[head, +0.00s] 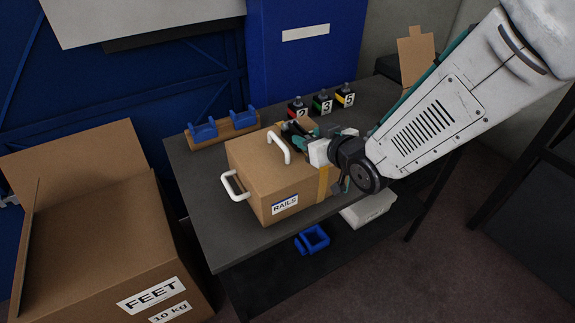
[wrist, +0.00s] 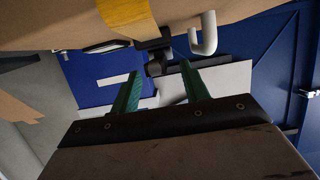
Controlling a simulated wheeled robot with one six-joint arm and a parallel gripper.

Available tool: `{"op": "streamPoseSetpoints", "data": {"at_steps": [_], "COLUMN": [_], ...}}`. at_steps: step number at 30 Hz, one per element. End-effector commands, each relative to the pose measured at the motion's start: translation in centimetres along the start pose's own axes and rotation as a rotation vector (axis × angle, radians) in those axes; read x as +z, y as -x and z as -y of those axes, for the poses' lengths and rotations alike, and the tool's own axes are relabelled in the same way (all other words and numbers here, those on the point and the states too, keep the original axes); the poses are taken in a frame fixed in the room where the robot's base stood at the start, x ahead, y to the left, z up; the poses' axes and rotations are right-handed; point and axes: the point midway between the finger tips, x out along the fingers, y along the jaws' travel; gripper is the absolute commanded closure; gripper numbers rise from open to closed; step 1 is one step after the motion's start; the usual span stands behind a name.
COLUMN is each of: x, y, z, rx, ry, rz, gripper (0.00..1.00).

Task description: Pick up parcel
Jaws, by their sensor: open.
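The parcel is a closed brown cardboard box (head: 258,180) labelled RAILS, with a yellow strip and two white handles. It sits on the dark table in the head view. One handle (head: 279,147) is on its top and one (head: 234,186) on its left side. My gripper (head: 299,131) is at the box's far right top edge, open, with green fingers; the arm partly hides the box's right side. In the wrist view the box (wrist: 60,25) fills the top edge, and my open fingers (wrist: 159,88) have no parcel between them. I cannot tell whether they touch it.
Numbered black blocks (head: 322,103) stand behind the box on the table (head: 228,238). A wooden holder with blue cradles (head: 222,131) is behind left. A large open carton labelled FEET (head: 110,260) stands at left. A blue part (head: 312,240) and white box (head: 368,210) lie lower down.

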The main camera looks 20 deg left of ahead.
Motion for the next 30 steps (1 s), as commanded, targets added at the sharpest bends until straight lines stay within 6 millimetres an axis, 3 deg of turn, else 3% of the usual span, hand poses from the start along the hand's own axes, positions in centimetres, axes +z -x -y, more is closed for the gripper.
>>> {"op": "streamPoseSetpoints", "data": {"at_steps": [7,16,21,30], "x": [-0.3,-0.3,-0.3,-0.3], "y": [-3.5,-4.0,-4.0,-3.9], "z": [-0.1,-0.1,-0.1,-0.1], "rx": [0.000,0.000,0.001,0.001], "ry": [0.000,0.000,0.000,0.000], "rz": [0.002,0.001,0.001,0.001], "gripper": [0.55,0.55,1.00,1.00]}}
